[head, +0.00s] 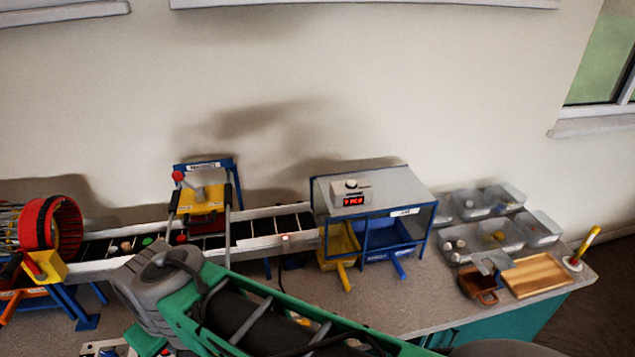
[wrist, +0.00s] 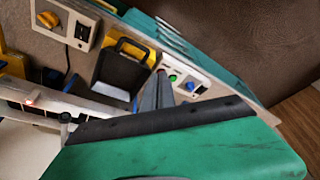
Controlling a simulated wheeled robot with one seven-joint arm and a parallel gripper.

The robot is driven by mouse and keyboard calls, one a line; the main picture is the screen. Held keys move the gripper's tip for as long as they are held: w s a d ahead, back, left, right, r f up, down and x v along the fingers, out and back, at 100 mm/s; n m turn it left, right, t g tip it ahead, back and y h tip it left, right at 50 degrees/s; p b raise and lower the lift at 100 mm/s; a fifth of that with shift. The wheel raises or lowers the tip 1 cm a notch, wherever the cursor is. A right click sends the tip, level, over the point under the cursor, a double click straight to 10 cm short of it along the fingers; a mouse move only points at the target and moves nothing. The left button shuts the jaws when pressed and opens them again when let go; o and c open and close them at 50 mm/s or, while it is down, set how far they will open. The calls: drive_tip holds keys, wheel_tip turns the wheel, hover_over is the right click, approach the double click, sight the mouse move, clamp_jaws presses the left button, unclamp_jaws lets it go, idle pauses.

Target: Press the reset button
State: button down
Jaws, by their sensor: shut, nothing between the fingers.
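A pale control panel (wrist: 205,82) shows in the wrist view, right of centre, with a green button (wrist: 172,78) and a blue button (wrist: 190,86) in a row. I cannot read any label, so I cannot tell which is the reset button. My gripper (wrist: 161,76) is shut and empty. Its dark fingers point at the panel and overlap its left part near the green button; I cannot tell whether they touch it. In the head view my arm hides the area around my fingers.
A box with an orange knob (wrist: 48,19) and a black tray (wrist: 122,72) lie left of the panel. In the head view the conveyor (head: 265,228), blue-framed sorting box (head: 405,180) and grey bins (head: 480,240) stand along the bench. A wooden tray (head: 538,275) is at right.

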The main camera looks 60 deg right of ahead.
drive_tip(key=shift+a, duration=0.25)
drive_tip(key=w+d+r+n+h+p, duration=0.1)
drive_tip(key=w+d+r+h+p, duration=0.2)
drive_tip(key=d, duration=0.7)
drive_tip(key=w+d+r+n, duration=0.1)
drive_tip(key=w+d+r, duration=0.25)
drive_tip(key=d, duration=0.65)
drive_tip(key=w+d+r+n+h+p, duration=0.2)
drive_tip(key=d+r, duration=0.3)
drive_tip(key=d, duration=0.4)
drive_tip(key=s+d+r+n+g+h+p, duration=0.1)
drive_tip(key=s+d, duration=0.3)
drive_tip(key=d, duration=0.5)
drive_tip(key=s+d+r+n+g+h+p, duration=0.1)
drive_tip(key=s+d+r+g, duration=0.1)
drive_tip(key=s+d, duration=0.3)
drive_tip(key=s+d+r+n+g+h+p, duration=0.1)
drive_tip(key=s+d, duration=0.3)
drive_tip(key=d, duration=0.9)
drive_tip(key=shift+s+r+g+h, duration=0.25)
drive_tip(key=shift+r+g+h, duration=0.15)
drive_tip(key=shift+r+h, duration=0.1)
